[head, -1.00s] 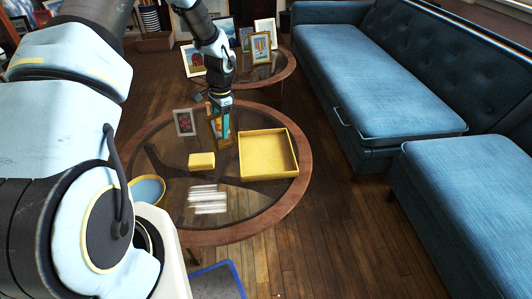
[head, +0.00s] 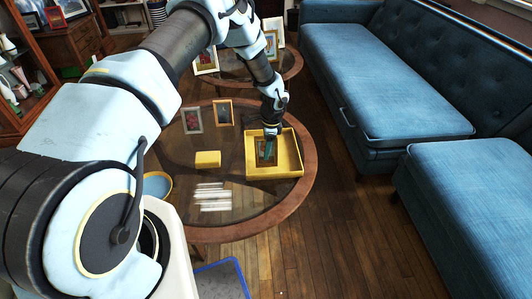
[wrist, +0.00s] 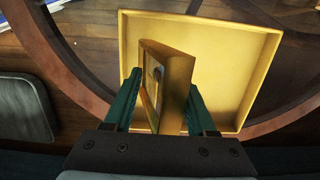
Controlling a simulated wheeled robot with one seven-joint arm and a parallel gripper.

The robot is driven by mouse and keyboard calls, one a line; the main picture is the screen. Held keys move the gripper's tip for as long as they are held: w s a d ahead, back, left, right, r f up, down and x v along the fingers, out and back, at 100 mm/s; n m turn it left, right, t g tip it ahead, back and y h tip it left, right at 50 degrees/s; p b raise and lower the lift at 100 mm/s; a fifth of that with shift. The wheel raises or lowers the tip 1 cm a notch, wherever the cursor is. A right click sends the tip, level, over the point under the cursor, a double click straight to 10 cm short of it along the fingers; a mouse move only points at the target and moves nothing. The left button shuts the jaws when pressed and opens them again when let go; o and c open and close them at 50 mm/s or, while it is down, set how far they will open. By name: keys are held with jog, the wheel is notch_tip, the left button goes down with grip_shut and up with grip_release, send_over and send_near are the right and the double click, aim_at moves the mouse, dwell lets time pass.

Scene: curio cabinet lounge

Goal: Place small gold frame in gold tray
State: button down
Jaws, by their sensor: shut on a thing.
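The small gold frame (head: 259,158) is between the fingers of my gripper (head: 267,152), which is shut on it. The wrist view shows the frame (wrist: 178,75) held between two teal fingers of the gripper (wrist: 162,95), standing on edge with its picture side facing left. The gold tray (head: 292,166) is a shallow square tray at the right of the round glass table. In the wrist view the tray (wrist: 235,65) lies behind and below the frame. The frame is over the tray's inside; I cannot tell whether its lower edge touches the tray's floor.
On the round glass table (head: 303,186) stand a grey frame (head: 192,120) and a wooden frame (head: 223,113), left of the tray. A yellow box (head: 208,159) and a blue bowl (head: 157,185) are also on it. A blue sofa (head: 385,80) is at the right.

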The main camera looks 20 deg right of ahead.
jog(key=shift+f, duration=1.15)
jog(key=shift+f, duration=0.2)
jog(key=shift+c, duration=1)
grip_release()
jog(key=shift+r, duration=0.1)
